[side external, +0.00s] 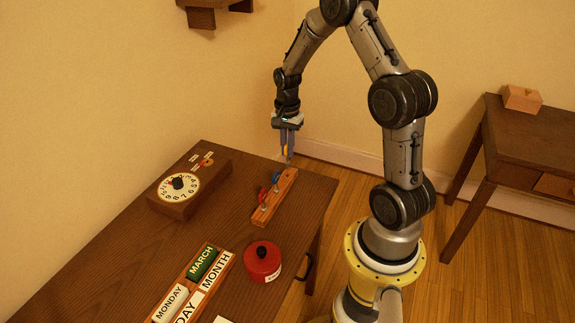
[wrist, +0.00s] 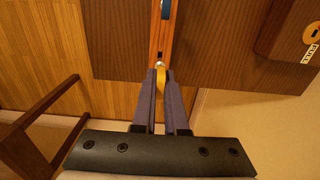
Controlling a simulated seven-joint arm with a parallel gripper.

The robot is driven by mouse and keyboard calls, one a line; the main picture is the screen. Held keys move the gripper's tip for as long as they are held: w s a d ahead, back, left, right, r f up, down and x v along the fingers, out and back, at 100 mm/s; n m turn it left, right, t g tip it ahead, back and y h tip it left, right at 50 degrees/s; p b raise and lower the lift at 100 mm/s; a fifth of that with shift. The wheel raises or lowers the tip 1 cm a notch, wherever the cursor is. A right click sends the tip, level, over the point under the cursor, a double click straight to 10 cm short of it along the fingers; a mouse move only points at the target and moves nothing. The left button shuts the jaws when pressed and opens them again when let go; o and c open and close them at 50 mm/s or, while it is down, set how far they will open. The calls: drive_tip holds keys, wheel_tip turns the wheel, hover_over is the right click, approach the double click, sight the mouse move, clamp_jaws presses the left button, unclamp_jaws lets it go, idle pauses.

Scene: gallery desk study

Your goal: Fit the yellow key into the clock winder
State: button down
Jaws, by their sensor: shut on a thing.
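The yellow key (wrist: 161,80) is between the fingertips of my gripper (wrist: 161,73), which is shut on it. In the side view my gripper (side external: 288,153) points down over the far end of the wooden key rack (side external: 273,197). A silvery part shows at the rack's end by the key; I cannot tell whether the key is still seated there.
A red key (side external: 263,194) and a blue key (side external: 276,177) stand in the rack. A red round pot (side external: 262,262) and a calendar block tray (side external: 226,262) are nearer on the desk (side external: 120,232). Bare desk lies between the rack and clock.

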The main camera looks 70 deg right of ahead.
drive_tip(key=shift+r, duration=3.7)
drive_tip(key=shift+s+a, duration=0.1)
drive_tip(key=shift+s, duration=0.05)
drive_tip(key=w+r+m, duration=0.1)
drive_tip(key=w+r, duration=0.2)
drive_tip(key=w, duration=0.5)
drive_tip(key=w+r+m, duration=0.1)
drive_tip(key=w+r, duration=0.1)
drive_tip(key=w, duration=0.5)
drive_tip(key=w+a+f+n, duration=0.2)
drive_tip(key=w+a+f, duration=0.3)
drive_tip(key=w, duration=0.5)
drive_tip(key=shift+a+f, duration=0.35)
drive_tip(key=shift+a, duration=0.85)
